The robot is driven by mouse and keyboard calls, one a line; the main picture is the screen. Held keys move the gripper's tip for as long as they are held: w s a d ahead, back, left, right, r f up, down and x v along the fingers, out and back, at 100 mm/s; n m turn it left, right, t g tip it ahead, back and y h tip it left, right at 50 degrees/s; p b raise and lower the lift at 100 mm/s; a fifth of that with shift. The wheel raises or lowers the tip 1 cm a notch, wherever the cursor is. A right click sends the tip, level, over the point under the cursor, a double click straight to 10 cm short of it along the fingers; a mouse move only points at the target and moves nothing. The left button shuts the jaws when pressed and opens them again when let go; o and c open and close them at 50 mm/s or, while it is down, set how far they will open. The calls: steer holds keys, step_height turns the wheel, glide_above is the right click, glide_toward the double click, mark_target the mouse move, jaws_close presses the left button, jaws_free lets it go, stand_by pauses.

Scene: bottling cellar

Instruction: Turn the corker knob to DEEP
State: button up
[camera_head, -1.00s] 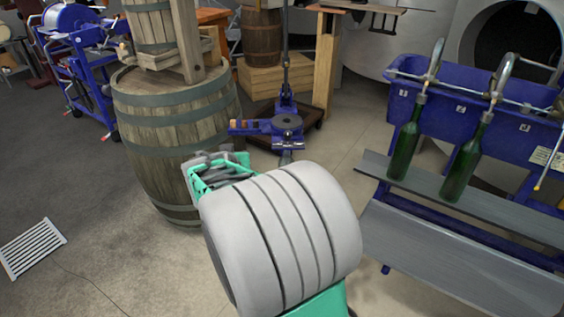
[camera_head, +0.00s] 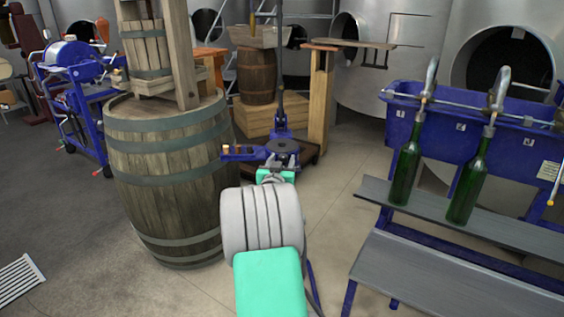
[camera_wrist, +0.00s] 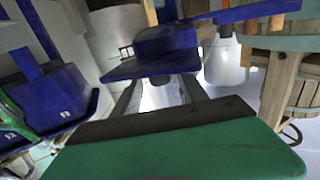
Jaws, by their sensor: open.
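The corker (camera_head: 281,147) is a blue stand with a dark round disc and a tall lever, at the middle of the head view. A blue side arm with small corks sticks out to its left. I cannot make out the knob or its markings. My gripper (camera_wrist: 160,88) is open in the wrist view, with two dark fingers apart and nothing seen between them but background. A blue plate (camera_wrist: 160,50), seemingly part of the corker, lies just beyond the fingertips. In the head view my arm hides most of the gripper, which reaches toward the corker's near side.
A large wooden barrel (camera_head: 168,180) with a press on top stands close on the left. A blue bottle filler (camera_head: 460,130) with two green bottles (camera_head: 468,180) and grey shelves stands on the right. A small barrel (camera_head: 257,77) and wooden post (camera_head: 319,100) are behind.

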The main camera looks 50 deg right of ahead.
jaws_close()
stand_by(0.4)
